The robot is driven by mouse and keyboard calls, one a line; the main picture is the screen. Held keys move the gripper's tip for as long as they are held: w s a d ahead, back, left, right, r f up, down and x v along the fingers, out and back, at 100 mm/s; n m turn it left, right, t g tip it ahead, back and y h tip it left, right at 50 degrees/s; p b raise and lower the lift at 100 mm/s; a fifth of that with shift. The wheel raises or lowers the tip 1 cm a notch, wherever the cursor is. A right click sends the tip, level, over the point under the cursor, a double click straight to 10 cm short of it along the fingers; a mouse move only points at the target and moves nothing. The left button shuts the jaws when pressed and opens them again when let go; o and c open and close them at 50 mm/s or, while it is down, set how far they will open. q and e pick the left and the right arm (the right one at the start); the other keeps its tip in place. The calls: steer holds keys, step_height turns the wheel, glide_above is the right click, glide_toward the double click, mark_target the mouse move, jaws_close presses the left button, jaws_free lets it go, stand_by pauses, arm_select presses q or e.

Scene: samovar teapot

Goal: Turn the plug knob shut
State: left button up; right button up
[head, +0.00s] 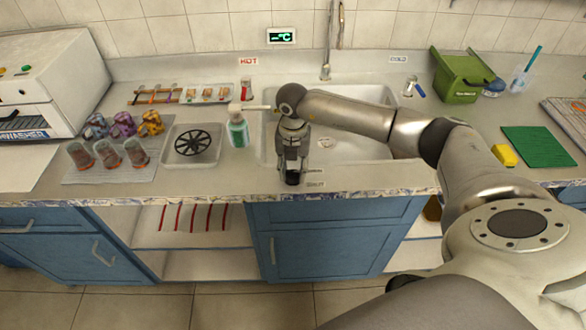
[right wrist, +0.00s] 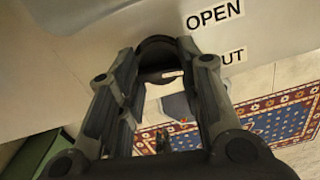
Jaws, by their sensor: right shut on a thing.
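The plug knob (right wrist: 157,52) is a dark, rounded piece at the front of the sink counter. In the right wrist view it sits between the fingertips of my right gripper (right wrist: 160,68), which is shut on it. The labels "OPEN" (right wrist: 214,14) and one ending in "UT" (right wrist: 233,57) are beside it; the latter is partly cut off by a finger. A small pale mark (right wrist: 172,75) shows on the knob's near side. In the head view my right gripper (head: 292,172) points down at the counter's front edge, left of a "SHUT" label (head: 316,184). My left gripper is not in view.
The sink basin (head: 350,148) lies behind my right gripper. A green bin (head: 460,75) and yellow sponge (head: 504,155) are to the right. Blue cabinets (head: 330,240) lie below.

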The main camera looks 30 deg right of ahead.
mark_target(293, 171)
steer(key=m, duration=0.3)
steer(key=shift+m, duration=0.3)
steer(key=shift+r+m, duration=0.1)
steer(key=shift+m, duration=1.6)
steer(key=o, duration=1.1)
step_height(293, 171, up, 12)
